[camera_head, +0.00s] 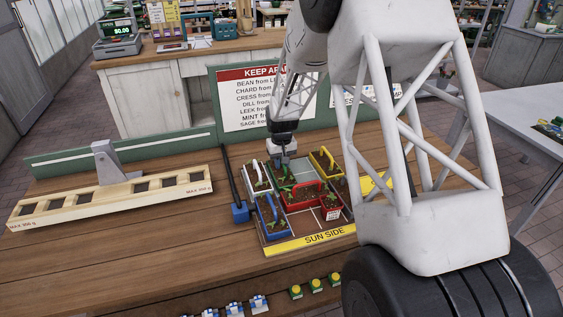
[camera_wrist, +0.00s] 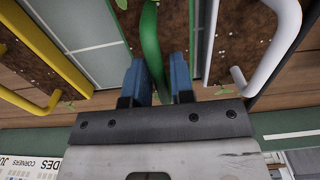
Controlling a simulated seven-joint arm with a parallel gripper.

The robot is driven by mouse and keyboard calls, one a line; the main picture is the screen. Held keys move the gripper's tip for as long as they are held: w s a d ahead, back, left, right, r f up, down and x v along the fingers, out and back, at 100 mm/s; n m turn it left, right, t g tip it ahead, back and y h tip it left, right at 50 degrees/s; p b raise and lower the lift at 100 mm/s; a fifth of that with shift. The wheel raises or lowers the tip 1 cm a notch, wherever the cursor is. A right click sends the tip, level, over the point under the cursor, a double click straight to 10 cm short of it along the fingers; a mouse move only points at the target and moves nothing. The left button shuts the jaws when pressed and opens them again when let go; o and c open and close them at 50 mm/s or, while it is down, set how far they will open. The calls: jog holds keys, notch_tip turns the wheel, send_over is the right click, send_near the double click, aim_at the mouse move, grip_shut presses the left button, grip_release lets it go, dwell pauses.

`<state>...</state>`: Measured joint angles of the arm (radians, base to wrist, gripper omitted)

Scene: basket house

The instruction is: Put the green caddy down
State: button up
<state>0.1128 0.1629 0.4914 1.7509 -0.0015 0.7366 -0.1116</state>
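The green caddy (camera_head: 282,172) is at the back middle of the planter tray, between the white-handled and yellow-handled caddies, partly hidden by my gripper. My gripper (camera_head: 283,153) points down over it.
The tray (camera_head: 318,239), marked SUN SIDE, also holds white, blue, red and yellow caddies close around. A blue-ended tool (camera_head: 240,212) lies to its left, near a wooden balance beam (camera_head: 115,197). A sign (camera_head: 250,105) stands behind. The front left of the table is mostly clear.

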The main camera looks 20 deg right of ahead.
jog(key=shift+o, duration=1.1)
notch_tip(320, 180, up, 12)
jog(key=shift+r, duration=0.15)
jog(key=shift+r, duration=0.1)
dwell(0.4)
